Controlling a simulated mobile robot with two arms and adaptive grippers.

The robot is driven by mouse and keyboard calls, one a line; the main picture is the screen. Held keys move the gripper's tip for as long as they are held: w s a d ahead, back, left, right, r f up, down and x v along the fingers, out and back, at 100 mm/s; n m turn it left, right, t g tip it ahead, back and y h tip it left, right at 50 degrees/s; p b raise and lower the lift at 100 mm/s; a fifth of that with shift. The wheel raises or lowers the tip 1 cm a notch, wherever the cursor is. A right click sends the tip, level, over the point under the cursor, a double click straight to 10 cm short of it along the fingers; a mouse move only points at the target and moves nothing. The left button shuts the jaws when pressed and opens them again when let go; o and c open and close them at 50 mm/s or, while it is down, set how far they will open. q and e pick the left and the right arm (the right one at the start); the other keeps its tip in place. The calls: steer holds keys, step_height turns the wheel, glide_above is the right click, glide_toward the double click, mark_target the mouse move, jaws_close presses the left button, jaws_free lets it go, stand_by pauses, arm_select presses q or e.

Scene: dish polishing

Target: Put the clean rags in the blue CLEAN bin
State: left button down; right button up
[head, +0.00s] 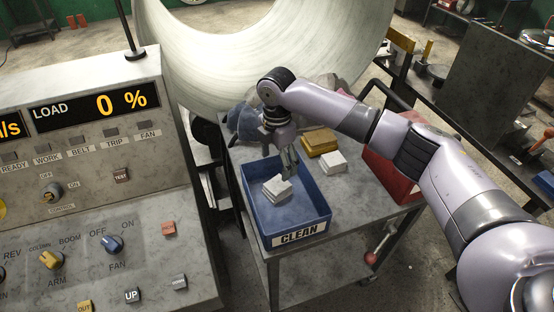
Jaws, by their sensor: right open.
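The blue CLEAN bin (311,219) stands on a grey cart, with its label on the front wall. A folded white rag (277,187), perhaps a small stack, lies inside the bin. Another folded white rag (333,163) lies on the cart to the right of the bin. A folded yellow rag (320,141) lies behind it. My right gripper (290,163) points down over the bin's back right part, open and empty, close to the white rag inside but seemingly apart from it. My left gripper is not in view.
A control panel (95,190) with knobs and a load display fills the left. Grey-blue crumpled cloth (245,122) lies behind the bin. A red container (388,178) stands at the cart's right. A large pale cylinder (215,60) looms behind.

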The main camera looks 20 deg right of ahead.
steer(key=shift+r, duration=0.15)
step_height(320, 180, up, 12)
stand_by(0.3)
steer(key=shift+f, duration=0.2)
